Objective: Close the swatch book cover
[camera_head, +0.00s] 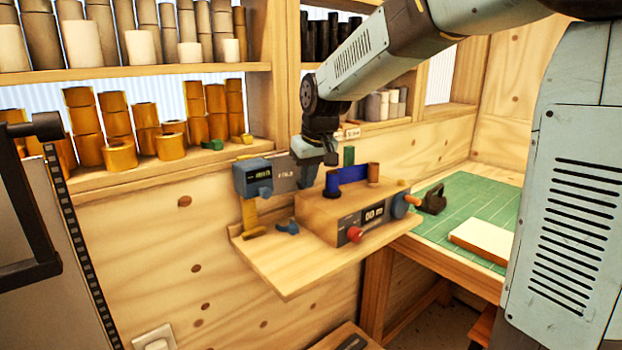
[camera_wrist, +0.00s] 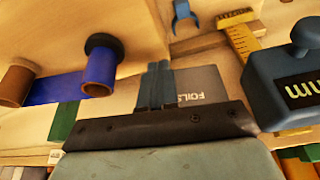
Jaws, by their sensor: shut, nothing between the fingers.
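A flat grey panel lettered "FOILS" (camera_head: 284,176), which I take to be the swatch book cover, shows behind the small shelf, between the blue gauge and my gripper (camera_head: 309,172). Its lettering faces the head camera. In the wrist view the grey panel (camera_wrist: 203,84) lies just right of and behind my fingers (camera_wrist: 158,70). The fingers are together with nothing between them. They partly cover the panel. I cannot tell whether they touch it. The cover's hinge and pages are not clear in either view.
A blue digital gauge (camera_head: 254,178) stands left of the panel. A wooden box (camera_head: 325,215) with a blue foil roll (camera_head: 350,178) and a red knob (camera_head: 354,234) sits on the small shelf (camera_head: 290,275). A cream slab (camera_head: 487,240) lies on the green mat (camera_head: 465,200) at right.

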